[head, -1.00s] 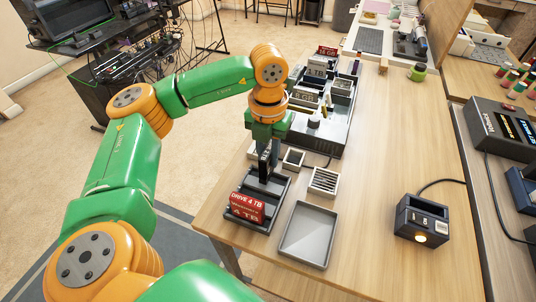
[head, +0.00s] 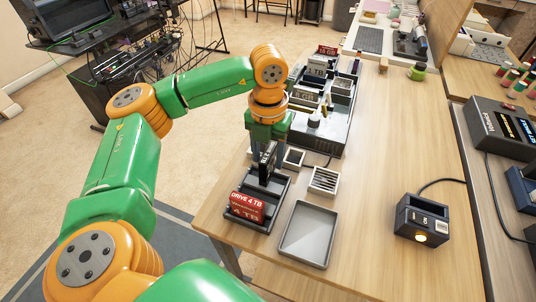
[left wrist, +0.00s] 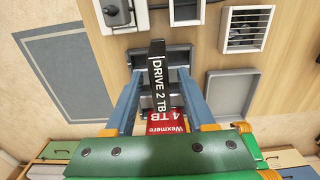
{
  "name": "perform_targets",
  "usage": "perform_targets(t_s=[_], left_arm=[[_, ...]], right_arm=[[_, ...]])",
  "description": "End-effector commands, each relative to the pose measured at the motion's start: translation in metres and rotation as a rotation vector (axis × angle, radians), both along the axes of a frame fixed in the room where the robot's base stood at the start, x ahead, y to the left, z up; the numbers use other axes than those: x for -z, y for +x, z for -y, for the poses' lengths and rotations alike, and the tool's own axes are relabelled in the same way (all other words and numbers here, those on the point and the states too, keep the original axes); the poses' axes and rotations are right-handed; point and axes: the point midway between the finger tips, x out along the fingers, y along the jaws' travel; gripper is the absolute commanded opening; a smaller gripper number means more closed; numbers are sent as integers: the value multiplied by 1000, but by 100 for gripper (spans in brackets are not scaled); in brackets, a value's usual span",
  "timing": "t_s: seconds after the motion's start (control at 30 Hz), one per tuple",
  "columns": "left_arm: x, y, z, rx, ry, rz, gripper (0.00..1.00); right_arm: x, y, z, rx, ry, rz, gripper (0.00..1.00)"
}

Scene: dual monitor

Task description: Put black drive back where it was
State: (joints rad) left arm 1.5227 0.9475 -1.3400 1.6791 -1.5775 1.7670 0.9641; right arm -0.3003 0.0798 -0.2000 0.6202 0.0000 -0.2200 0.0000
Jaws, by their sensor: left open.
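The black drive (head: 267,158), labelled DRIVE 2 TB, stands upright at the back of a dark holder (head: 283,198) near the table's left edge. In the left wrist view the black drive (left wrist: 158,78) is between my left gripper's two blue fingers, which are apart. My left gripper (head: 268,152) is open and points down over the holder. A red drive labelled 4 TB (head: 247,205) sits at the front of the same holder. Whether the black drive is fully seated is hard to tell. My right gripper is not in view.
An empty grey tray (head: 307,235) lies right of the holder, with a slotted white box (head: 323,180) behind it. A dark dock (head: 421,218) with a lit orange lamp stands further right. A crowded equipment tray (head: 325,125) is behind. The table between tray and dock is clear.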

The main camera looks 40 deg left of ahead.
Motion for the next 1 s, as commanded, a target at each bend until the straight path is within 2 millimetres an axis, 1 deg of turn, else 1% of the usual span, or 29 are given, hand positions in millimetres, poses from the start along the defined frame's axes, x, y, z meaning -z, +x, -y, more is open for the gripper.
perform_targets(t_s=[0.03, 0.23, 0.33, 0.4, 0.53, 1.0], left_arm=[[-12, 1, 0, -1, -1, 5, 55], [-73, 2, 1, 0, -2, 7, 55], [-98, 1, 1, 1, -2, 6, 55], [-112, 1, 0, 0, 0, 3, 55], [-121, 1, 0, 1, 0, 2, 55], [-119, 0, 0, 1, -1, 1, 55]], right_arm=[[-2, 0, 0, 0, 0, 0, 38], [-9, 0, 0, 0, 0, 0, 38], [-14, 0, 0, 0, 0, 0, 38], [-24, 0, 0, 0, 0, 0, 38], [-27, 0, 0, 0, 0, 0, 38], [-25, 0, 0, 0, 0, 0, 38]])
